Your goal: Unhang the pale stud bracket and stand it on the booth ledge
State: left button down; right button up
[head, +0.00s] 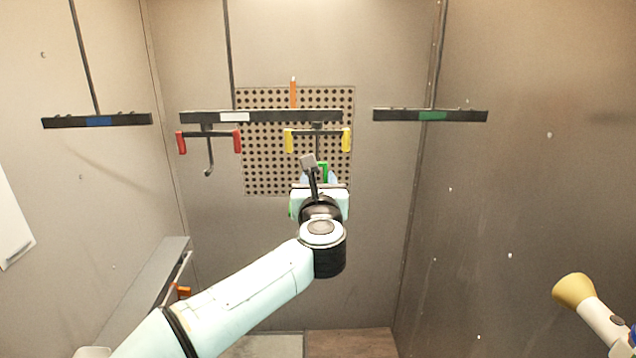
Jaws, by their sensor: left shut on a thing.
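My left gripper (320,180) is raised in front of the back wall, below the yellow-handled hook (289,140). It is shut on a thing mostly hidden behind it. Pale blue parts (333,178) show just beyond the gripper and look like the pale stud bracket; its shape is mostly hidden. I cannot tell whether it still touches the hook, whose lower end is hidden too. The grey booth ledge (150,272) runs along the left wall, lower down. My right gripper is not in view.
The middle bar (205,117) with a white label also carries a red-handled hook (209,160). Blue-labelled (65,122) and green-labelled (465,115) bars hang either side. An orange item (183,292) is by the ledge. A yellow-tipped white tool (590,310) is lower right.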

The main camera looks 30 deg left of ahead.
pick_arm(q)
jog(key=b+v, duration=0.2)
jog(key=v, duration=0.4)
jog(key=shift+s+d+b, duration=0.15)
jog(key=shift+s+b, duration=0.1)
jog(key=shift+b, duration=0.1)
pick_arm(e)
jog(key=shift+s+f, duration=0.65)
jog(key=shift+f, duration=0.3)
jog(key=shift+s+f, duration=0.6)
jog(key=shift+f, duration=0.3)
